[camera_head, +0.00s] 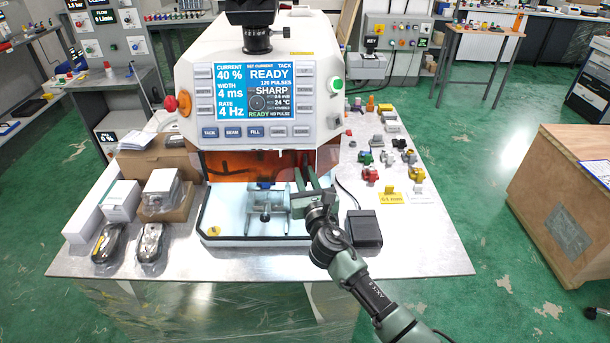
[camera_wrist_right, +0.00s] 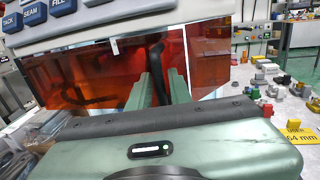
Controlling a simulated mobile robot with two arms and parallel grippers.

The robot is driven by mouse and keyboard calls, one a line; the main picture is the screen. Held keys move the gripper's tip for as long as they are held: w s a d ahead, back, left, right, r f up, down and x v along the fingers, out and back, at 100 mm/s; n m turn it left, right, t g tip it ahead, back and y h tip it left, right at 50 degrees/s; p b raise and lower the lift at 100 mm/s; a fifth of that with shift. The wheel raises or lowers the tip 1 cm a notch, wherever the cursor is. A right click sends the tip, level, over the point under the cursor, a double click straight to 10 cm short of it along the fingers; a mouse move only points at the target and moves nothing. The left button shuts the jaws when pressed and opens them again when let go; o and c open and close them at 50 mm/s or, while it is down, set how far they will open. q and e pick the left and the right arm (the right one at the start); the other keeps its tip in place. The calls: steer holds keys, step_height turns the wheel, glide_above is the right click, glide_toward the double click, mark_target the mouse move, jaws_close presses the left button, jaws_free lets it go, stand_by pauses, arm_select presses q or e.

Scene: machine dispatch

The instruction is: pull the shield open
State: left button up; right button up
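The shield is a see-through orange panel (camera_head: 238,166) under the front of the white machine. It fills much of the right wrist view (camera_wrist_right: 85,80) and looks lowered. My right gripper (camera_head: 305,174) is in front of the shield's right part. Its two green fingers (camera_wrist_right: 161,82) point at the panel with a gap between them. A dark upright shape (camera_wrist_right: 157,52) shows between and above the fingertips; I cannot tell whether it is a handle or a reflection. Contact with the shield cannot be made out. My left gripper is not in view.
The machine's display (camera_head: 264,90) reads READY. A fixture (camera_head: 265,204) stands on the pale tray below the shield. A black box (camera_head: 364,229) lies right of my gripper. Small coloured parts (camera_head: 388,150) cover the table's right side; boxes (camera_head: 123,200) stand at left.

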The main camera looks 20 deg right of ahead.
jaws_close()
stand_by(1.4)
